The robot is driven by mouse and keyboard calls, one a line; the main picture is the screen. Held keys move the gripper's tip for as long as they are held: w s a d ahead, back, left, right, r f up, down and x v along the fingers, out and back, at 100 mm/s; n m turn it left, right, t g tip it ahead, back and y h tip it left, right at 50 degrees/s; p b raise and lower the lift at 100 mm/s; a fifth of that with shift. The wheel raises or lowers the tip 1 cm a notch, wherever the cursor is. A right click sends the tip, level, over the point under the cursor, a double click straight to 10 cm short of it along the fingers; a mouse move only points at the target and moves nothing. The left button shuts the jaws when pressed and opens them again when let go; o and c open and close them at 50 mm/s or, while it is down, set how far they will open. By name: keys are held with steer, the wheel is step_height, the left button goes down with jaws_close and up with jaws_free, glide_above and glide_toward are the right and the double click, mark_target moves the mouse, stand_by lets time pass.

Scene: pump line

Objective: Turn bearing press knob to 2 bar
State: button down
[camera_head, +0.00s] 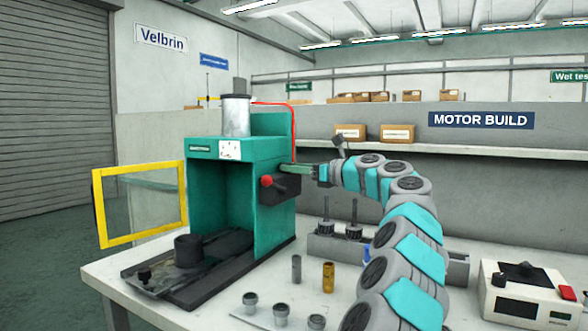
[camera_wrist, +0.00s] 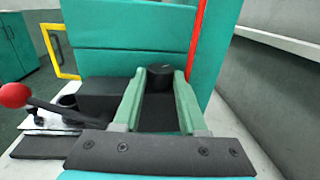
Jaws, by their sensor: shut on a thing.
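The bearing press (camera_head: 270,135) is a teal cabinet on the table, with a white dial (camera_head: 229,149) on its front. The dial is too small to read. My gripper (camera_head: 287,168) reaches the right side of the press from the right. In the wrist view, my gripper (camera_wrist: 160,73) has its green fingers on either side of a dark round knob (camera_wrist: 158,80) on the press side, and it is shut on this knob. The knob is hidden in the head view. I cannot tell its setting.
A lever with a red ball (camera_head: 267,181) sticks out just below my gripper; the red ball also shows in the wrist view (camera_wrist: 14,95). A yellow-framed guard door (camera_head: 97,210) stands open at left. A red hose (camera_head: 294,130) runs behind the gripper. Small cylinders stand on the table (camera_head: 215,311).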

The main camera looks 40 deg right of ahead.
steer(key=shift+s+a+m+h, duration=0.1)
steer(key=shift+a+m+h, duration=0.1)
steer(key=shift+m+h, duration=0.3)
steer(key=shift+a+m+t+h, duration=0.2)
steer(key=shift+m+h, duration=0.6)
steer(key=shift+h, duration=0.55)
steer(key=shift+a+m+t+h, duration=0.2)
steer(key=shift+m+h, duration=0.6)
steer(key=shift+h, duration=0.55)
steer(key=shift+m+h, duration=0.6)
steer(key=shift+h, duration=0.4)
steer(key=shift+r+m+g+h, duration=0.1)
steer(key=shift+m+g+h, duration=0.25)
steer(key=shift+h, duration=0.25)
steer(key=shift+c, duration=2.3)
jaws_free()
steer(key=shift+y, duration=0.6)
